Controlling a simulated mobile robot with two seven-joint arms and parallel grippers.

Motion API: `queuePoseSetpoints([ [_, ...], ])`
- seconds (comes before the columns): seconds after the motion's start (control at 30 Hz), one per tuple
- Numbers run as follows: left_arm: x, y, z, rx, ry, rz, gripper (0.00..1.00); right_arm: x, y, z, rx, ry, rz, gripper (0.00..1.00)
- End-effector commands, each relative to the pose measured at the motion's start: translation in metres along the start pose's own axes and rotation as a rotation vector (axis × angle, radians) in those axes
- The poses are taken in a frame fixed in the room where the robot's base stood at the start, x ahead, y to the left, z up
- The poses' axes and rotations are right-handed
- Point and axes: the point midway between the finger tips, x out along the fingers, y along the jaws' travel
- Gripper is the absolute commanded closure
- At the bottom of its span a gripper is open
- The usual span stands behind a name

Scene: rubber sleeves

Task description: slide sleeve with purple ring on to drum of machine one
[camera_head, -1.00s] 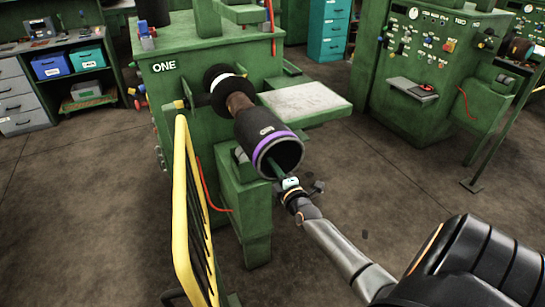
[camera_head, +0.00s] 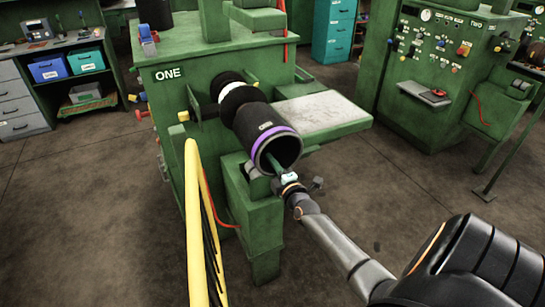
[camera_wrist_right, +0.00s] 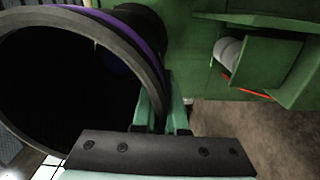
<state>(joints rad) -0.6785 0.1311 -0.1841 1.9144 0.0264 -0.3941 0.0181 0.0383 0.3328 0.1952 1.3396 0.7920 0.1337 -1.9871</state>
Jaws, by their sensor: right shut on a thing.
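The black sleeve with the purple ring (camera_head: 265,128) lies around the drum of machine one (camera_head: 170,130), its open end facing me. The brown drum surface no longer shows between the sleeve and the black and white flange (camera_head: 226,84). My right gripper (camera_head: 281,173) is shut on the lower rim of the sleeve's open end. In the right wrist view the green fingers (camera_wrist_right: 163,112) pinch the rim of the sleeve (camera_wrist_right: 120,42), one inside and one outside. The inside of the sleeve is dark. My left gripper is not in view.
A yellow rail (camera_head: 194,225) stands left of the sleeve. A pale-topped green side table (camera_head: 322,112) juts out on the right. Machine two (camera_head: 450,70) stands further right. The floor between the machines is clear.

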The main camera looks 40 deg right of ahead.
Motion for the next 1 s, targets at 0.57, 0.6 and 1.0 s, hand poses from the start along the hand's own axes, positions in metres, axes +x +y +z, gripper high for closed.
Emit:
queuePoseSetpoints([
  [0.57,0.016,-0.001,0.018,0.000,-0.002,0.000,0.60,0.033,0.004,0.001,0.000,-0.002,0.011,1.00],
  [0.6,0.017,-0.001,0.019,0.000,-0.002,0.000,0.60,0.036,0.004,0.001,0.000,-0.002,0.012,1.00],
  [1.0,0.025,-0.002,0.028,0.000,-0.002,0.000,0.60,0.057,0.004,0.000,0.001,-0.001,0.012,1.00],
])
